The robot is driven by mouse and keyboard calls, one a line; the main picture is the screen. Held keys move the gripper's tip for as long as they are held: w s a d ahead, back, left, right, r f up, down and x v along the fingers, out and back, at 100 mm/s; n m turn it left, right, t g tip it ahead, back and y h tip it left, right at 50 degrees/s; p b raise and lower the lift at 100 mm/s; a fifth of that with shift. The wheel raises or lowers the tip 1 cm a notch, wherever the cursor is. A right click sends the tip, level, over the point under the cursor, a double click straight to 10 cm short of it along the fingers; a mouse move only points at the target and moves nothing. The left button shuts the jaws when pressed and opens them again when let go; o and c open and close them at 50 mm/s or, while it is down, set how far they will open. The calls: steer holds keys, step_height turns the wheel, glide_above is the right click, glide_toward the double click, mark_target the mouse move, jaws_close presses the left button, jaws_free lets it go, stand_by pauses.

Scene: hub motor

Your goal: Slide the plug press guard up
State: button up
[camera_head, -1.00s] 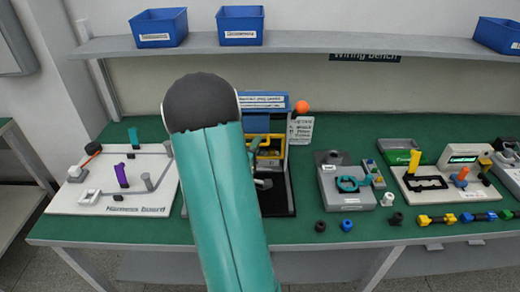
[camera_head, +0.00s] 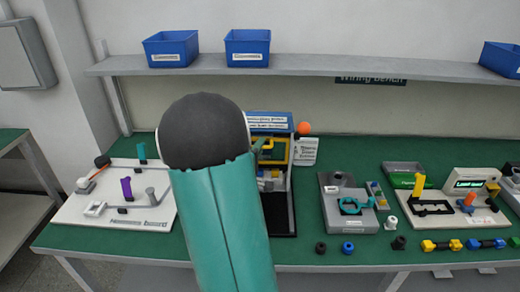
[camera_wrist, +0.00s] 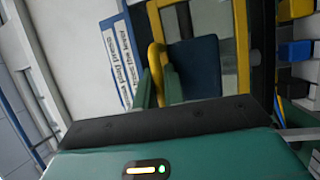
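The plug press (camera_head: 283,205) stands on the bench, partly hidden behind my arm. Its guard (camera_head: 281,160) has a yellow frame and sits high, just under the blue header sign (camera_head: 268,122). In the wrist view the guard's yellow frame (camera_wrist: 242,50) runs upright, with a curved yellow handle (camera_wrist: 155,62) beside it. My gripper (camera_wrist: 157,88) has its teal fingers on both sides of this handle and appears shut on it. In the head view my gripper (camera_head: 264,146) is at the guard's upper left, mostly hidden by my arm.
An orange ball (camera_head: 304,128) and a white notice (camera_head: 305,151) are at the press's right. The harness board (camera_head: 118,204) lies left, a grey fixture (camera_head: 345,206) right. A shelf (camera_head: 300,66) with blue bins crosses above the bench.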

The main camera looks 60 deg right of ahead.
steer(key=o, duration=0.4)
steer(key=a, duration=0.4)
steer(key=a+f, duration=0.1)
steer(key=a, duration=0.4)
steer(key=a+f, duration=0.1)
steer(key=a, duration=0.3)
steer(key=shift+s+a+f, duration=0.15)
steer(key=shift+s+a, duration=0.1)
steer(key=shift+s, duration=0.15)
